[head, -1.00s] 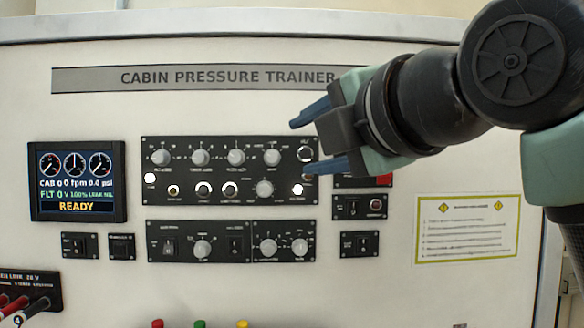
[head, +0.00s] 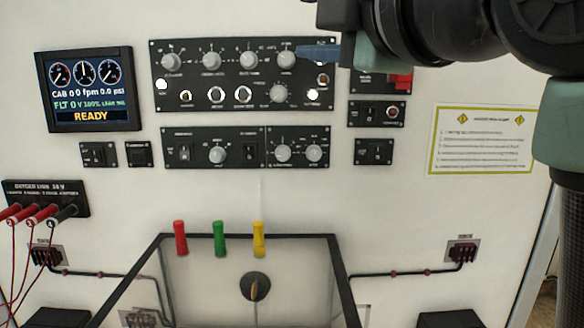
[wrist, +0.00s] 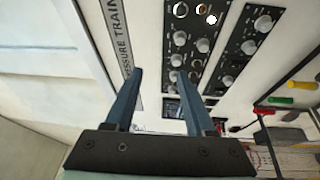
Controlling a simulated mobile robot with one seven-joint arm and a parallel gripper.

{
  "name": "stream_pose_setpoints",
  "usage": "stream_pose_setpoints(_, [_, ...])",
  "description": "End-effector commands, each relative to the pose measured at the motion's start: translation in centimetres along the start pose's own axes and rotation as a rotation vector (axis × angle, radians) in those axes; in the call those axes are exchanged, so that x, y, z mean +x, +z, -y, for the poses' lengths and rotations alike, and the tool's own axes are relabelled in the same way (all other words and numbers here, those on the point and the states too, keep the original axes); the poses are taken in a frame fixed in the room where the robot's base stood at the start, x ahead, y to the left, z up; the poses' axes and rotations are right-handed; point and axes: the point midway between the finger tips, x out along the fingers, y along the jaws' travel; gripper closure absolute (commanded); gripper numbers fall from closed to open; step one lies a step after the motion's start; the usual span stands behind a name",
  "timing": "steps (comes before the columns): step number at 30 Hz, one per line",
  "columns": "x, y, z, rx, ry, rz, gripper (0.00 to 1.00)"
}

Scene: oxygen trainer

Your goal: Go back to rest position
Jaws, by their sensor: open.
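My gripper (wrist: 162,78) is open and empty in the wrist view, its two blue fingers apart in front of the trainer panel. In the head view only one blue finger (head: 320,52) shows at the top, overlapping the right part of the upper black knob panel (head: 200,72). The other finger is outside that picture. I cannot tell how far the finger is from the panel; no control is between the fingers.
A display (head: 87,91) reading READY is at left. Cables with red plugs (head: 40,213) hang at lower left. A yellow-edged notice (head: 482,140) is at right.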

Motion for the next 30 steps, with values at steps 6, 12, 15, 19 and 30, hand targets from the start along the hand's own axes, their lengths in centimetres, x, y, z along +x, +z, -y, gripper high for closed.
stream_pose_setpoints(6, [-1.0,-3.6,0.5,0.568,0.354,-0.059,0.45])
stream_pose_setpoints(12, [-5.6,-5.6,1.6,1.004,0.628,-0.169,0.45])
stream_pose_setpoints(15, [-8.0,-6.3,2.1,1.139,0.72,-0.228,0.45])
stream_pose_setpoints(19, [-10.1,-7.0,2.4,1.235,0.79,-0.285,0.45])
stream_pose_setpoints(30, [-10.8,-7.1,2.5,1.263,0.813,-0.305,0.45])
